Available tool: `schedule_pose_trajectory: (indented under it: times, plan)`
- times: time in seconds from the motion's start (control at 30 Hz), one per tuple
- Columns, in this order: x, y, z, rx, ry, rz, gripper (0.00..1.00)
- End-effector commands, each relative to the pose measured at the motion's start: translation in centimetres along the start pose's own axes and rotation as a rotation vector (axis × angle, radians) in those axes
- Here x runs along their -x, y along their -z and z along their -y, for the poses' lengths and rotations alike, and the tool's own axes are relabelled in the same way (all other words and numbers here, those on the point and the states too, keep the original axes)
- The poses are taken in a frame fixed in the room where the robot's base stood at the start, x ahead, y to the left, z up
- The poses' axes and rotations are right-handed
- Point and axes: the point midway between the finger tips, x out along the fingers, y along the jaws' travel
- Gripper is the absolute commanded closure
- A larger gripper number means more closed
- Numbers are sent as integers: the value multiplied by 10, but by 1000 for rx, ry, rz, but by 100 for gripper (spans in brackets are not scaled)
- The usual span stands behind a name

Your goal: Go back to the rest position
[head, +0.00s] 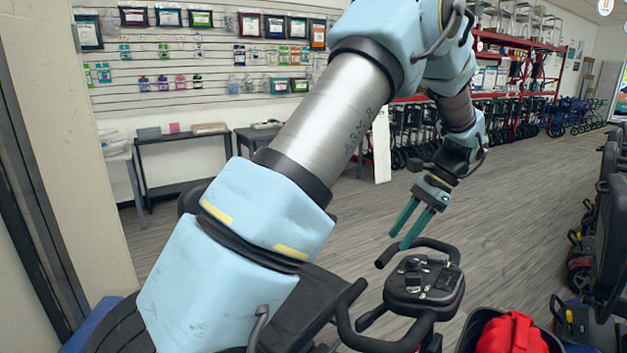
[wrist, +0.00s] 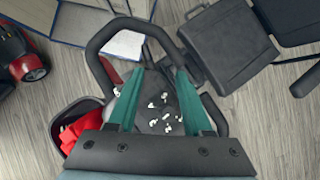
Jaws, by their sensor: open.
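My gripper (head: 411,222) has two green fingers and hangs at the end of my light-blue arm, in the middle right of the head view. The fingers are apart with nothing between them. They point down over the black handlebar and control panel (head: 424,284) of a scooter, and I cannot tell how close they are to it. In the wrist view the two fingers (wrist: 158,85) stand apart in front of the scooter's handlebar loop (wrist: 118,32). Small white items (wrist: 165,108) lie on a dark surface between and below them.
A black basket (head: 467,335) with a red bag (head: 511,333) sits at the lower right. A black seat (wrist: 222,45) shows in the wrist view. Scooters (head: 585,240) line the right edge. A side table (head: 185,160) stands by the wall display. The grey floor (head: 520,190) beyond is open.

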Motion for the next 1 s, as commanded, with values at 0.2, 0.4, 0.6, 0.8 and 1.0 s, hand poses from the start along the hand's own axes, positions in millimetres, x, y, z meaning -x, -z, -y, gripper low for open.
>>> schedule_pose_trajectory:
  times: [0.2,0.4,0.6,0.8,1.0]
  plan:
    - [-60,-116,23,472,-150,-267,50]
    - [-111,-199,2,925,-238,-461,50]
    - [-140,-242,-24,1224,-270,-562,50]
    - [-147,-250,-31,1298,-274,-587,50]
    - [-147,-250,-31,1295,-274,-586,50]
